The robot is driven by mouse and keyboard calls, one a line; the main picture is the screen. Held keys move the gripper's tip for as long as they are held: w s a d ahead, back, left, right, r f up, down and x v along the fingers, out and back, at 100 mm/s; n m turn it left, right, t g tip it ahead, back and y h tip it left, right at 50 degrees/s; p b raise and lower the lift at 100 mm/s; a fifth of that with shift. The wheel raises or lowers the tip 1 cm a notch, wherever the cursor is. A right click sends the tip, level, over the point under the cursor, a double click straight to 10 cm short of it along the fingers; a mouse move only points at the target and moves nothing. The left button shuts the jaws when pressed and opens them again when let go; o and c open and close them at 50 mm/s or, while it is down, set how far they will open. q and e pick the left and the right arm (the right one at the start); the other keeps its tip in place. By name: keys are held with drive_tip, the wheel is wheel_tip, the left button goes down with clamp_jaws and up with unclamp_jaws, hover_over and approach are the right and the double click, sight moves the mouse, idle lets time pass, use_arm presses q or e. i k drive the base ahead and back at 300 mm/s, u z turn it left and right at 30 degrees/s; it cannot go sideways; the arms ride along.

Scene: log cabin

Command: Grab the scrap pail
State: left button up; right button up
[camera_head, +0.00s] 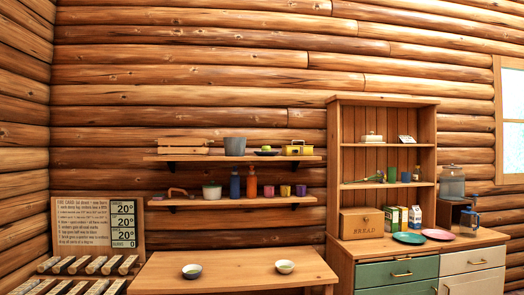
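Two grey vessels could be the scrap pail, and no label shows on either. One is a plain grey tub (235,146) on the upper wall shelf, between a wooden crate and a green item. The other is a grey lidded pail (451,184) at the right of the hutch, on top of a dark brown box. Neither of my grippers is in view, and nothing of mine touches either vessel.
A wooden table (235,268) with two small bowls (192,271) stands in front. The hutch counter (380,248) holds a bread box (361,223), cartons and two plates (409,238). A lower shelf (235,201) holds bottles and cups. A rack (88,266) stands at left.

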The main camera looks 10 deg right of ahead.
sight(234, 146)
drive_tip(key=z, duration=0.55)
drive_tip(key=i, duration=1.75)
drive_tip(key=u, duration=0.4)
drive_tip(key=i, duration=1.5)
drive_tip(key=u, duration=0.75)
